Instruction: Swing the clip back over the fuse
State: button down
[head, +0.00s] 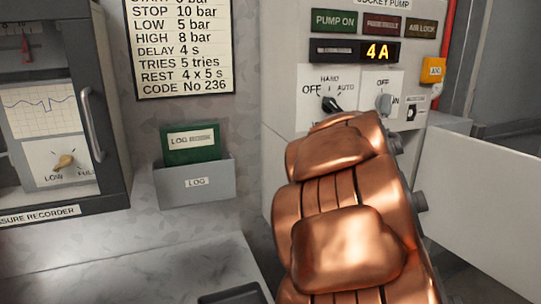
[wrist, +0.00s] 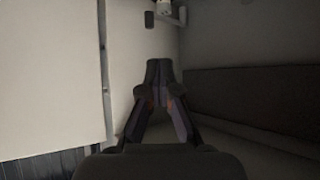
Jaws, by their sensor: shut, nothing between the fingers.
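In the wrist view my gripper (wrist: 158,70) points forward with its two dark fingers meeting at the tips. It is shut and empty. A small pale and grey fitting (wrist: 165,12) shows at the top edge, beyond the fingertips and apart from them. It is too small and cut off for me to tell whether it is the fuse or its clip. In the head view my copper-coloured arm covers the lower part of the jockey pump panel (head: 311,92), and my gripper is hidden behind it. I cannot make out the fuse or the clip there.
A white door (head: 480,190) stands open to the right of my arm. A pale panel (wrist: 50,75) fills the wrist view's left side. The pressure recorder (head: 60,110) and a grey log holder (head: 195,184) are at the left. An amber display (head: 379,52) reads 4A.

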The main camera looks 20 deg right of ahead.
jog(key=s+a+f+n+g+y+p, duration=0.25)
jog(key=s+a, duration=0.45)
jog(key=a, duration=0.4)
jog(key=s+a+f+n+g+y+p, duration=0.1)
jog(key=s+a+f+n+y+p, duration=0.25)
jog(key=s+a, duration=0.6)
jog(key=s+a+f+n+g+y+p, duration=0.2)
jog(key=s+a+n+g+p, duration=0.2)
jog(key=s+a, duration=0.8)
jog(key=s+n, duration=0.1)
jog(key=s, duration=0.2)
jog(key=shift+a+y, duration=0.3)
jog(key=shift+a, duration=0.05)
jog(key=shift+f, duration=0.1)
